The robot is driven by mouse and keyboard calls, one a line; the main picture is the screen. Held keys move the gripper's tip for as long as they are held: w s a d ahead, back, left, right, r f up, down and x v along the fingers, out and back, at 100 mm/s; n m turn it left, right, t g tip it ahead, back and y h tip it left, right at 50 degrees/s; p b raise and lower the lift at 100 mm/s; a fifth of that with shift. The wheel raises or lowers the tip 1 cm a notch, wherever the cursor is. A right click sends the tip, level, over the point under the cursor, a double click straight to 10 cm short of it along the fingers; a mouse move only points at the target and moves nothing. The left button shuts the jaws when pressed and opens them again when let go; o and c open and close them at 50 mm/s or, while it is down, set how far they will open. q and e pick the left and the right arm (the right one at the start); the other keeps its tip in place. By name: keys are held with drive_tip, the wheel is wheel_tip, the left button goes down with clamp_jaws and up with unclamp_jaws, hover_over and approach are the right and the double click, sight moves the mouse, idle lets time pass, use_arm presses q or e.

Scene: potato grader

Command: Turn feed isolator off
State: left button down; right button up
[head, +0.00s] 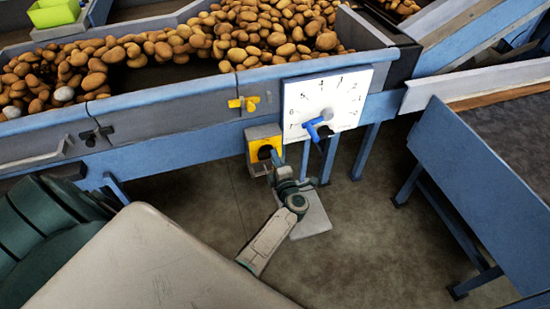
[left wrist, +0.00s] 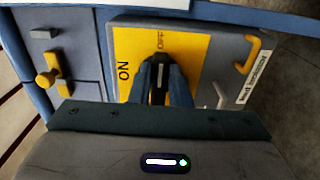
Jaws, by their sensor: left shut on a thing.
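The feed isolator (head: 263,137) is a grey box with a yellow face, mounted on the blue frame below the potato trough. In the left wrist view its yellow plate (left wrist: 130,45) carries the words ON at left and OFF at top. My left gripper (head: 274,163) is at the front of the box. In the left wrist view its blue fingers (left wrist: 161,85) are shut on the black isolator handle (left wrist: 160,72). The handle's visible end lies in line with OFF; its lower part is hidden by my gripper. My right gripper is not in view.
A white dial board (head: 345,97) with a blue pointer (head: 318,128) is just right of the isolator. A yellow latch (head: 243,103) sits above it on the trough wall. Blue legs stand below. A blue-sided table (head: 465,170) is at right, with open floor between.

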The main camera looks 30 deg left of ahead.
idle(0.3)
use_arm(q)
drive_tip(key=c, duration=1.4)
unclamp_jaws()
drive_tip(key=shift+o, duration=0.2)
drive_tip(key=shift+d, duration=0.1)
